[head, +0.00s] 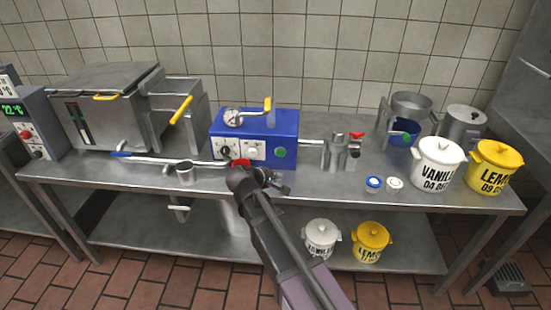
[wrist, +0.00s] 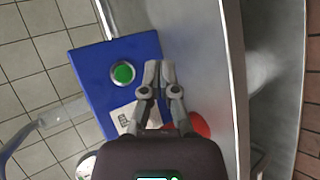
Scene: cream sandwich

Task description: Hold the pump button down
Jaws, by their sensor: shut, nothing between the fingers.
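A blue machine box (head: 291,125) stands in the middle of the steel table. A round green button (head: 280,152) sits on the right of its front face. In the wrist view the green button (wrist: 123,73) shows whole, in a pale ring. My gripper (wrist: 160,70) has its fingers together and empty. Its tips lie to the right of the button in that view, apart from it. In the head view my gripper (head: 284,188) is at the table's front edge, below and in front of the button. No label is readable at the button.
A red knob (head: 240,162) also shows beside my gripper in the wrist view (wrist: 200,126). A steel pipe and valve (head: 338,150) stand right of the box. A long lever (head: 165,159) lies left. White (head: 438,163) and yellow (head: 495,167) buckets stand far right.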

